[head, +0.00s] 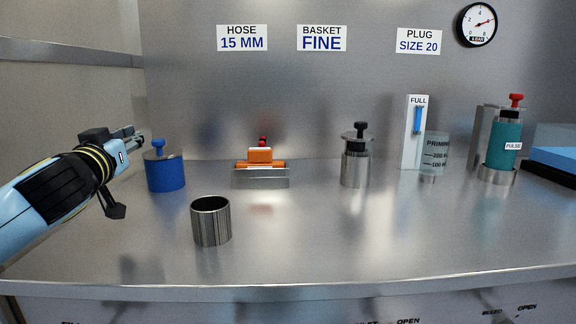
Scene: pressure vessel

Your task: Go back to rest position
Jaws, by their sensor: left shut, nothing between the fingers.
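My left gripper (133,137) comes in from the left above the steel bench. It is shut and empty, with its fingers close to the blue canister (166,173) in the picture. I cannot tell whether they touch the canister. The blue canister stands upright and has a blue knob on its lid. My right gripper is not in the head view.
An open steel cup (211,224) stands near the front. Behind are an orange-handled device (260,158), a steel vessel with black knob (355,160), a measuring cup (432,155) and a teal cylinder (506,145). The bench's front middle and right are clear.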

